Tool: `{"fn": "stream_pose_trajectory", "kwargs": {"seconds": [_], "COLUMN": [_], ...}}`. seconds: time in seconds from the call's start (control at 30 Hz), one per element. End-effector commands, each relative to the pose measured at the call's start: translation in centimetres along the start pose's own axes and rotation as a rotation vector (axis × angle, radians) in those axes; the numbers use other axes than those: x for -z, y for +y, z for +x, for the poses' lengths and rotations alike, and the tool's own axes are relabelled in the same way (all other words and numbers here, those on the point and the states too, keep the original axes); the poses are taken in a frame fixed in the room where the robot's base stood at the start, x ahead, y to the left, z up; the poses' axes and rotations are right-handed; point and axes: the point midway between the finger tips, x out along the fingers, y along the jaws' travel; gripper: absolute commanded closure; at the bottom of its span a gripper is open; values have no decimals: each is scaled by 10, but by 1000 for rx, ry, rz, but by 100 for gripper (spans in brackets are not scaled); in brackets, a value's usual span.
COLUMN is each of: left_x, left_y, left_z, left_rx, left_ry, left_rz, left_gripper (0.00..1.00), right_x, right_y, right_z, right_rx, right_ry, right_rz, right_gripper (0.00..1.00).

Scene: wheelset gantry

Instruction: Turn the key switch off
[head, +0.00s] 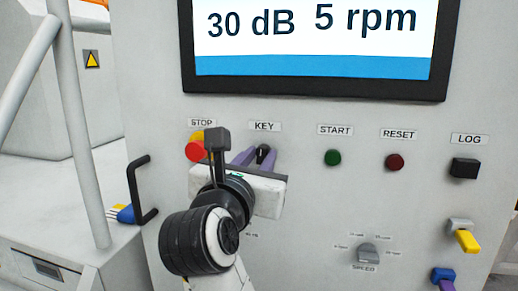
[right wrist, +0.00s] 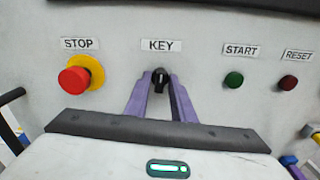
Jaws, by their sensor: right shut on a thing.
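The key switch (right wrist: 160,79) is a small black knob under the KEY label on the light grey panel. It also shows in the head view (head: 263,153), partly covered by my right gripper. My right gripper (right wrist: 160,86) has purple fingers that reach up to the panel. Their tips are closed on the two sides of the black knob. The knob appears close to upright, with a pale mark on it; its exact angle is too small to tell. In the head view my right gripper (head: 262,158) comes from below with its white body in front of the panel. My left gripper is not in view.
A red stop button (head: 195,151) on a yellow base is just left of the key. A green START button (head: 332,157), a red RESET button (head: 395,162) and a black LOG button (head: 464,168) are to the right. A grey SPEED knob (head: 368,254) is lower. A screen (head: 315,75) is above.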

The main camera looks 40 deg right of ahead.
Motion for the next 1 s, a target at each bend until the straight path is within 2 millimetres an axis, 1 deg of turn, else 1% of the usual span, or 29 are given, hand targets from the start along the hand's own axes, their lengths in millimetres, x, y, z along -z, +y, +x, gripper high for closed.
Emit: {"fn": "stream_pose_trajectory", "kwargs": {"seconds": [0.03,0.13,0.4,0.7,0.83,1.0], "left_x": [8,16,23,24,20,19], "left_y": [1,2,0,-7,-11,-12], "left_z": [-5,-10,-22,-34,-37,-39], "left_rx": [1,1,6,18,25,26], "left_ry": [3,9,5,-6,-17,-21], "left_rz": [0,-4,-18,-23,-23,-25], "left_gripper": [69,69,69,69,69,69], "right_x": [-2,-2,-2,-2,-1,0], "right_y": [0,0,0,0,0,0], "right_z": [0,0,0,0,0,0], "right_rx": [0,0,0,0,0,0], "right_ry": [8,8,7,5,4,3], "right_rz": [-45,-141,-379,-561,-607,-638], "right_gripper": [100,100,100,100,100,100]}}
